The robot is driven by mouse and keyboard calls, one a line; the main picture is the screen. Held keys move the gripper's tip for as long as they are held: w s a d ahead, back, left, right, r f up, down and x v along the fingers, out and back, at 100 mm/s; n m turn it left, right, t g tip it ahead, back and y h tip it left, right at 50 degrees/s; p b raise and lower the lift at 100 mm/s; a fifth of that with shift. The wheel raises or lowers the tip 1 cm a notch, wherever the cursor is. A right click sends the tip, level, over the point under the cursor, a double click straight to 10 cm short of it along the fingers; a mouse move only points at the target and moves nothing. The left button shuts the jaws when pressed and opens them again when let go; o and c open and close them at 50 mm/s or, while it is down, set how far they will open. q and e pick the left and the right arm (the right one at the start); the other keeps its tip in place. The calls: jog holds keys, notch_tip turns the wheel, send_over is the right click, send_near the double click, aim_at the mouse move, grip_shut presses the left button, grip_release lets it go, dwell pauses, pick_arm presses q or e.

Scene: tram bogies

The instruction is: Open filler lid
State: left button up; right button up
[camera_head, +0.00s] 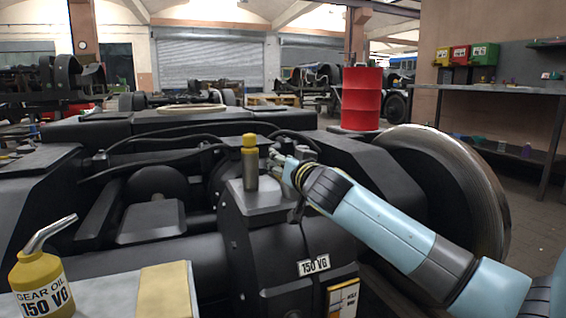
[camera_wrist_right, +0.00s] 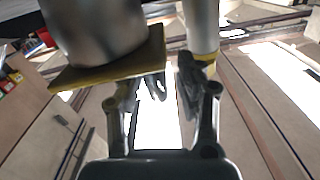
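In the head view a grey metal filler neck (camera_head: 250,180) with a yellow cap-like lid (camera_head: 250,143) stands upright on the dark gearbox housing (camera_head: 275,235), which bears a "150 VG" label (camera_head: 313,265). The lid looks seated on the neck. My right gripper (camera_head: 281,166) is just right of the neck, at about the lid's lower edge; contact cannot be told. The right wrist view shows its two fingers (camera_wrist_right: 165,85) apart with a bright empty gap. Metal cylinders with yellow parts (camera_wrist_right: 203,35) show beyond them. My left gripper is not in view.
A yellow "GEAR OIL 150 VG" can (camera_head: 42,285) with a bent spout stands at the lower left. A red drum (camera_head: 361,98) and dark hoses (camera_head: 150,135) are behind.

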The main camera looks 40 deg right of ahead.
grip_shut()
